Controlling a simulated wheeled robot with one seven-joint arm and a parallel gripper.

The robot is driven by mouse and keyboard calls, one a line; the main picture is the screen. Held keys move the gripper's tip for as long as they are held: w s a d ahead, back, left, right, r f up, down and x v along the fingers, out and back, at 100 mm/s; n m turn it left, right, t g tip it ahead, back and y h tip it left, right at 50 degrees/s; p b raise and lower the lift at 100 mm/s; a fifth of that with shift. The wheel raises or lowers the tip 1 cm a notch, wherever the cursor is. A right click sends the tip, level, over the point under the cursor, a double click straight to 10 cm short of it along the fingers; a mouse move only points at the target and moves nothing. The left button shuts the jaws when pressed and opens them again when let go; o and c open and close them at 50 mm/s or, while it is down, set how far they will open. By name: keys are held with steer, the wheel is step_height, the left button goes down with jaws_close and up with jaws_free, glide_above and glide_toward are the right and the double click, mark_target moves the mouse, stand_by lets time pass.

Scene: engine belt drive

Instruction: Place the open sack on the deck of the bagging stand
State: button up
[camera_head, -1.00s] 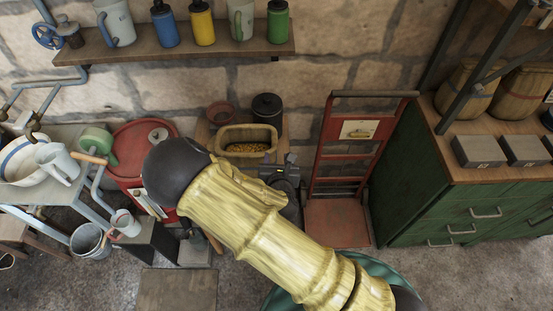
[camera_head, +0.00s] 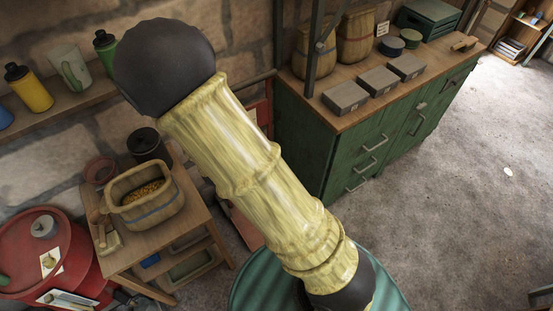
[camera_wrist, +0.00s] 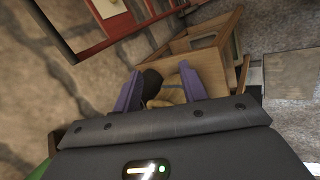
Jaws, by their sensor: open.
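The open sack (camera_head: 128,212) is tan with a rolled rim and a blue band, and holds golden grain. It stands upright on a small wooden table (camera_head: 190,222). A red-framed stand with a low deck (camera_head: 243,226), apparently the bagging stand, is right of the table, mostly hidden by my arm. Part of its red frame shows in the wrist view (camera_wrist: 112,10). My gripper (camera_wrist: 160,90) is open and empty; its two purple fingers point toward the table, with a tan shape, probably the sack, beyond them. The gripper is not visible in the head view.
A dark lidded pot (camera_head: 146,143) and a reddish bowl (camera_head: 100,171) are behind the sack. A small scoop-like item (camera_head: 106,241) is beside it. A red drum (camera_head: 38,242) is at left. A green cabinet (camera_head: 320,150) is at right, with open floor beyond.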

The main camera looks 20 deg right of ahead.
steer(key=s+d+r+m+g, duration=0.4)
steer(key=s+d+r+m, duration=0.6)
steer(key=m, duration=0.7)
step_height(320, 180, up, 2)
steer(key=d, duration=0.3)
steer(key=shift+s+m, duration=0.3)
steer(key=shift+s, duration=0.1)
steer(key=shift+o, duration=0.6)
steer(key=shift+r, duration=0.15)
steer(key=shift+a, duration=0.1)
steer(key=shift+c, duration=1.2)
